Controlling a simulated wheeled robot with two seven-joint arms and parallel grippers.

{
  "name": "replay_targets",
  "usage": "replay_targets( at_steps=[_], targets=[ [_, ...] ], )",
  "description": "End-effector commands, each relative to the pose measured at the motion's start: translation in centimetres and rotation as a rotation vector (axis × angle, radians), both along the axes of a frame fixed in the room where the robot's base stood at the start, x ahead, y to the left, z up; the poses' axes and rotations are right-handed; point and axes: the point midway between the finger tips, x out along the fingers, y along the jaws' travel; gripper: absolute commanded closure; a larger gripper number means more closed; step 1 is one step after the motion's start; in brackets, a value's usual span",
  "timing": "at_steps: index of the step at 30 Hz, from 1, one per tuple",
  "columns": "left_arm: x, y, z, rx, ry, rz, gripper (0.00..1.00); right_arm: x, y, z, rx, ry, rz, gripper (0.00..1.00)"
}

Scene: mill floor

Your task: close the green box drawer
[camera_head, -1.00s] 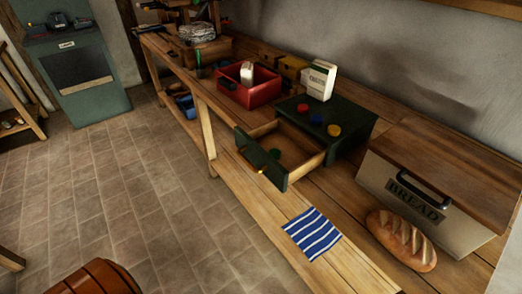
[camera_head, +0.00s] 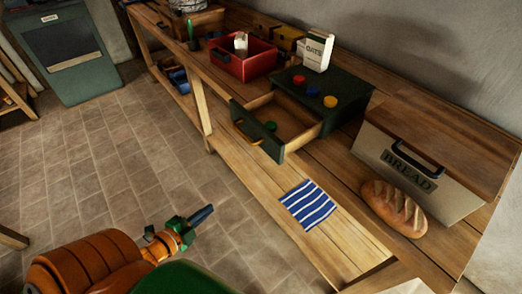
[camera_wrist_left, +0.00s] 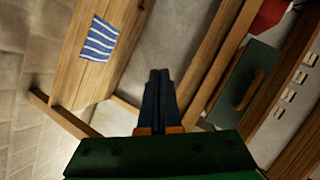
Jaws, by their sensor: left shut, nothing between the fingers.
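The dark green box (camera_head: 345,103) stands on the wooden bench, with red, blue and yellow discs on top. Its drawer (camera_head: 284,152) is pulled well out over the bench's front edge. A small brass-coloured handle is on the drawer front, and a green round piece lies inside. My left gripper (camera_head: 203,214) is shut and empty, over the floor in front of the bench, well apart from the drawer. Its closed fingers (camera_wrist_left: 160,80) show in the left wrist view. A dark green panel with a brown bar (camera_wrist_left: 245,85) is at right there; I cannot tell whether it is the drawer front. My right gripper is out of view.
A blue striped cloth (camera_head: 308,204) lies on the boards in front of the box. A loaf (camera_head: 395,208) and bread bin (camera_head: 428,187) stand to the right. A red bin (camera_head: 242,66) and oats carton (camera_head: 317,50) are behind.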

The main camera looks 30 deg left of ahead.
Motion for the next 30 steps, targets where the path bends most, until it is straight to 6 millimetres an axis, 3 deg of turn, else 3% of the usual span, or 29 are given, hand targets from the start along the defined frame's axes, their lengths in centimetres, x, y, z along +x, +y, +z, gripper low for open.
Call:
replay_targets(
  at_steps=[1, 3, 6, 7, 11, 24, 30],
  targets=[
    [1.4, -0.9, 4.6, 0.101, -0.135, -0.130, 1.00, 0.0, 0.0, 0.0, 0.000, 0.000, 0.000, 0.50],
    [2.4, -2.9, 10.1, 0.221, -0.310, -0.285, 1.00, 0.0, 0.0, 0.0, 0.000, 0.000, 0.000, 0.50],
    [2.6, -5.0, 14.3, 0.307, -0.455, -0.404, 1.00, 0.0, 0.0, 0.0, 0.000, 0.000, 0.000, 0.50],
    [2.7, -5.3, 14.9, 0.318, -0.475, -0.418, 1.00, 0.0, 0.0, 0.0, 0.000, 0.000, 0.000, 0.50],
    [4.0, -6.1, 15.4, 0.326, -0.495, -0.428, 1.00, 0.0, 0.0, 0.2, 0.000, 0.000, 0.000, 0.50],
    [12.7, -9.6, 15.4, 0.323, -0.490, -0.423, 1.00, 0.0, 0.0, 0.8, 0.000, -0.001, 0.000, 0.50],
    [15.1, -10.6, 15.2, 0.322, -0.486, -0.424, 1.00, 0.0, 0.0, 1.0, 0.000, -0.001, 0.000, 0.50]
  ],
)
